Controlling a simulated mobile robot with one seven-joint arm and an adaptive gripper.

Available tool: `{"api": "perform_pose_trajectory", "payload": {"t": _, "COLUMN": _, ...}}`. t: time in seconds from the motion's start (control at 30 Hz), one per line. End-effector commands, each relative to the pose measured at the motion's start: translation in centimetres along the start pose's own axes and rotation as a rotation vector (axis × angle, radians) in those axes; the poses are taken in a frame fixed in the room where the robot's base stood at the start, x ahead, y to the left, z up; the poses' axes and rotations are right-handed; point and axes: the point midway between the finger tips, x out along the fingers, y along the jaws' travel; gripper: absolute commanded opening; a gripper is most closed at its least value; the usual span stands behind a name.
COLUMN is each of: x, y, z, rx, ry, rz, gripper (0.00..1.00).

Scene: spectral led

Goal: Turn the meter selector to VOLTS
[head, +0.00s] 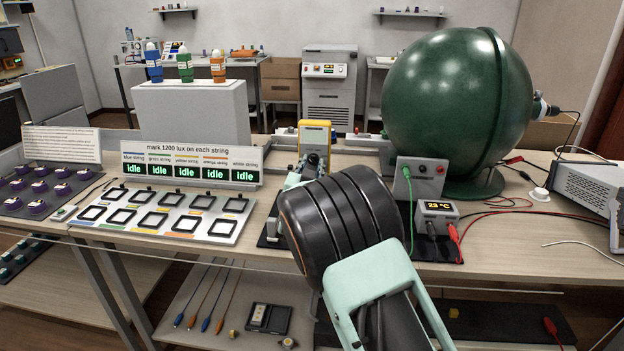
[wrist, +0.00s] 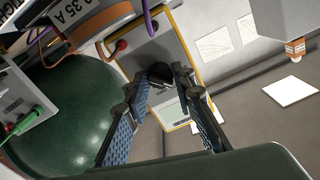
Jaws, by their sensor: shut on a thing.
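The meter (head: 316,133) is a yellow-edged handheld unit standing upright on the bench, behind my gripper (head: 311,163) in the head view. The selector's pointer and printed labels, VOLTS included, cannot be read. My arm hides the meter's lower part in the head view.
A large green sphere (head: 445,100) stands right of the meter, with a grey connector box (head: 419,179) and a 23 °C display (head: 438,209) before it. Red and green leads run nearby. A panel of square frames (head: 165,215) and idle displays (head: 188,173) lie left.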

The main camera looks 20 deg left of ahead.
Motion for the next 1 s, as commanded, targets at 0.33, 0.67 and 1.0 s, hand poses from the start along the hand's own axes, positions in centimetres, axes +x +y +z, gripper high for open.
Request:
{"api": "perform_pose_trajectory", "payload": {"t": 0.33, "x": 0.03, "y": 0.11, "z": 0.28, "rx": 0.225, "ry": 0.001, "rz": 0.001, "gripper": 0.00}}
{"api": "perform_pose_trajectory", "payload": {"t": 0.67, "x": 0.02, "y": 0.00, "z": 0.07, "rx": 0.307, "ry": 0.000, "rz": 0.001, "gripper": 0.00}}
{"api": "perform_pose_trajectory", "payload": {"t": 1.0, "x": 0.01, "y": -0.02, "z": -0.01, "rx": 0.313, "ry": -0.001, "rz": 0.001, "gripper": 0.00}}
